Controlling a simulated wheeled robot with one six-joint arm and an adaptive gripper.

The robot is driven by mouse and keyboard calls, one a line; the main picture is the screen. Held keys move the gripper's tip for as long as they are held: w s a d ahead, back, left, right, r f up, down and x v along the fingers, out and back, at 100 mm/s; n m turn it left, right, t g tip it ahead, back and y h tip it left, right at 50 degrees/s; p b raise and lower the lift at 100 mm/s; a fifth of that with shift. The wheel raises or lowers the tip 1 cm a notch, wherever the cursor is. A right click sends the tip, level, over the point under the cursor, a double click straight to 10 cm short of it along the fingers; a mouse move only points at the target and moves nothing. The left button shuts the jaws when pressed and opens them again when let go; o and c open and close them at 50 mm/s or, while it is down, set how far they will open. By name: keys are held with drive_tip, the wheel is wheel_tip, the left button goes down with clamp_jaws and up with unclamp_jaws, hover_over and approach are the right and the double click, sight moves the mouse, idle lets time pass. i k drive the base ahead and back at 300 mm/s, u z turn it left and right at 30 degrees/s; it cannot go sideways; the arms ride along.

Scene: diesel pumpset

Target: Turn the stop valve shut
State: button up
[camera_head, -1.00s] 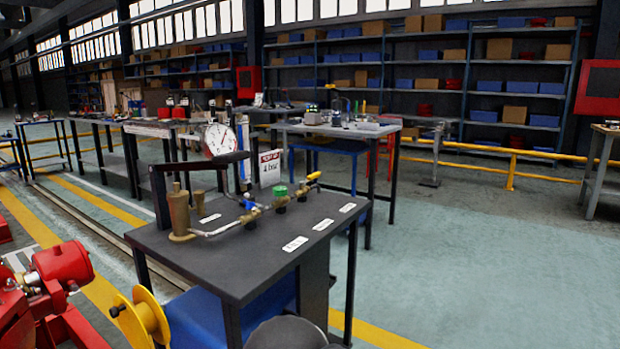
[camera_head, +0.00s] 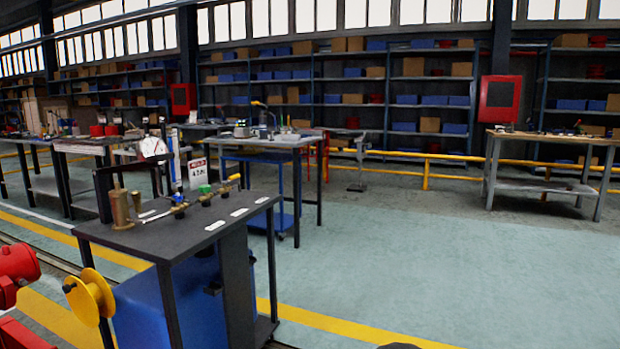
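A dark bench (camera_head: 158,243) stands at the left with a brass pipe-and-valve assembly on top. The assembly has a brass cylinder (camera_head: 120,207), a blue-handled valve (camera_head: 178,199), a green-topped valve (camera_head: 205,189) and a yellow-handled valve (camera_head: 233,178). White labels (camera_head: 239,212) lie along the bench's front edge, too small to read, so I cannot tell which valve is the stop valve. The handle positions are too small to judge. A round white gauge (camera_head: 153,147) stands behind the assembly. My gripper is not in view.
A yellow reel (camera_head: 90,297) and red machinery (camera_head: 18,272) stand at the lower left, close to the bench. Another workbench (camera_head: 270,143) stands behind it. A yellow rail (camera_head: 426,166) runs before the shelves. The green floor at right is open.

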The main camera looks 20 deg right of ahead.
sight(231, 177)
drive_tip(key=z, duration=0.6)
drive_tip(key=i, duration=1.6)
drive_tip(key=u, duration=1)
drive_tip(key=i, duration=0.65)
drive_tip(key=u, duration=0.6)
